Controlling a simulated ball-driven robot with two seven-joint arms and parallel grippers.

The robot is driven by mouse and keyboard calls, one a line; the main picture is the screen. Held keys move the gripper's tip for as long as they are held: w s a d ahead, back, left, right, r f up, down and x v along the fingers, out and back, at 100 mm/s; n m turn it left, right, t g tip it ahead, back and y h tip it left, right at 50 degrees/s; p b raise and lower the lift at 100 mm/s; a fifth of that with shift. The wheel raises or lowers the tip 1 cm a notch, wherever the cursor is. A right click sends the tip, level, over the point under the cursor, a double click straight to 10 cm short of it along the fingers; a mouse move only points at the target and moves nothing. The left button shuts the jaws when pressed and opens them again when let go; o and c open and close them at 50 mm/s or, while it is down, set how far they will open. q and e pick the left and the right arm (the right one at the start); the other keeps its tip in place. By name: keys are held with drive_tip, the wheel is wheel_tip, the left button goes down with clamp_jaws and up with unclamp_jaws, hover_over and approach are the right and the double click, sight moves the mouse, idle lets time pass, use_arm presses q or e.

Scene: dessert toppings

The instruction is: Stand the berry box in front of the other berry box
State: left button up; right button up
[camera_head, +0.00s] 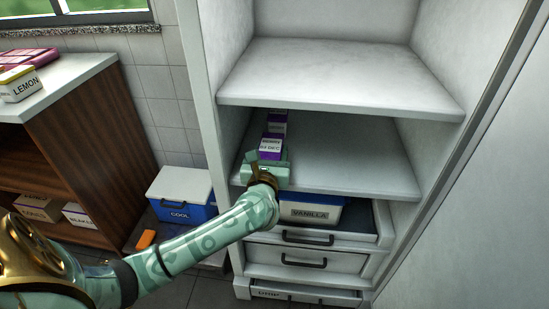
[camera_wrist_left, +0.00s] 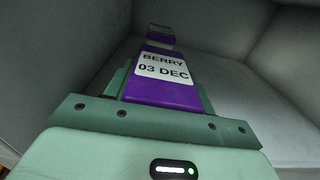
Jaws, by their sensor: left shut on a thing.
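My left gripper (camera_head: 268,163) reaches into the middle bay of the white cabinet and is shut on a purple berry box (camera_head: 270,146) with a white label. In the left wrist view this berry box (camera_wrist_left: 165,93) reads "BERRY 03 DEC" and sits between the green fingers. The other berry box (camera_head: 277,121), also purple and white, stands behind it near the left wall; it also shows in the left wrist view (camera_wrist_left: 160,42). The two boxes line up closely; I cannot tell whether they touch. The held box's bottom is hidden by my gripper. My right gripper is not in view.
The cabinet shelf (camera_head: 355,165) is clear to the right of the boxes. An upper shelf (camera_head: 340,80) hangs above. Below stand a blue vanilla box (camera_head: 310,213) and drawers. A blue cool box (camera_head: 182,194) and a brown counter unit (camera_head: 110,130) are left.

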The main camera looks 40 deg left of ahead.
use_arm(q)
drive_tip(key=shift+r, duration=0.15)
drive_tip(key=o, duration=1.2)
drive_tip(key=shift+f, duration=0.2)
drive_tip(key=shift+s, duration=0.1)
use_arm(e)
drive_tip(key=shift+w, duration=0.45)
